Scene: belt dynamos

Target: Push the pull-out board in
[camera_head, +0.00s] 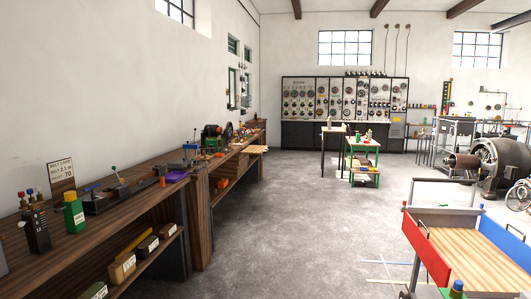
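A thin light-wood board (258,149) sticks out from the front of the long dark wooden workbench (150,200), toward its far end. It looks like the pull-out board, and it projects to the right over the floor. It is small in this view, so I cannot tell how far out it is. Neither of my grippers shows in the head view.
The workbench runs along the left wall with tools, a green box (74,214) and a purple item (176,177) on top. A red and blue cart (427,250) stands at the right front. A green table (363,143) stands farther back. The concrete floor between is clear.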

